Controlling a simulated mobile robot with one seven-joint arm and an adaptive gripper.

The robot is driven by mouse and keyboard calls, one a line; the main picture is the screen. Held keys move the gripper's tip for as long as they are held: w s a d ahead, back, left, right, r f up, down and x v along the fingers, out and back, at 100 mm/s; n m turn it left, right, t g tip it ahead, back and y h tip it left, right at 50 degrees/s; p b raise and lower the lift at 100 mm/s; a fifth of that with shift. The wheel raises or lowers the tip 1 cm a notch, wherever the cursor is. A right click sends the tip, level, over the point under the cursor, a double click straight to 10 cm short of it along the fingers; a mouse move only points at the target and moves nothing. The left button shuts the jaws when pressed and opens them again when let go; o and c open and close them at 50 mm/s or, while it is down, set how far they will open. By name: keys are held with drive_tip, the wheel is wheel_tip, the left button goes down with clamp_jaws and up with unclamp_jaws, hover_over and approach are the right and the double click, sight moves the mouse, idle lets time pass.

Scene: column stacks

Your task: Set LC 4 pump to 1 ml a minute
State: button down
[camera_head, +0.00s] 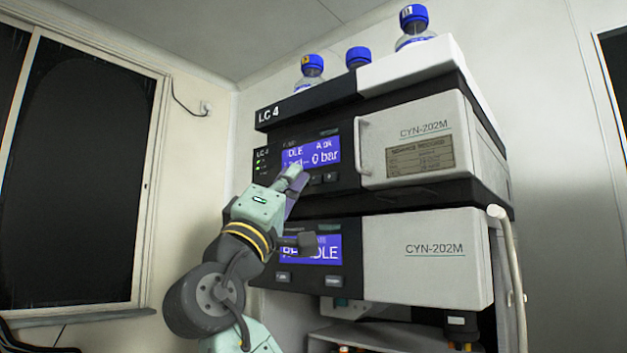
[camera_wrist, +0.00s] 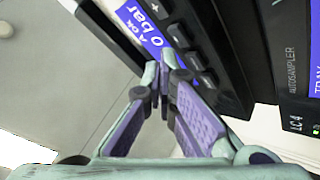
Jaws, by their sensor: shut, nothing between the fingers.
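The LC 4 pump (camera_head: 270,114) is the upper unit of a stack, with a black front panel. Its blue display (camera_head: 325,156) reads "0 bar" and what looks like "IDLE" at top left; my gripper hides part of the lower left. In the wrist view the display (camera_wrist: 150,28) is seen rotated, with a row of dark keys (camera_wrist: 185,42) beside it, one marked plus and one minus. My gripper (camera_head: 298,172) is shut and empty, its fingertips in front of the panel near the display's lower edge. In the wrist view the fingertips (camera_wrist: 164,75) are close to the keys; I cannot tell if they touch.
Below is a second unit with a blue display (camera_head: 325,252), partly hidden by my arm. A light door with a handle (camera_head: 363,147) is right of the pump panel. Blue-capped bottles (camera_head: 312,65) stand on top. A window (camera_head: 80,170) is at left.

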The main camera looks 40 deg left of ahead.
drive_tip(key=shift+w, duration=0.2)
drive_tip(key=shift+w, duration=0.25)
drive_tip(key=shift+w, duration=0.45)
idle(0.5)
drive_tip(key=shift+s, duration=0.9)
drive_tip(key=s+b, duration=0.1)
drive_tip(key=s, duration=0.4)
drive_tip(key=shift+a, duration=0.2)
idle(0.8)
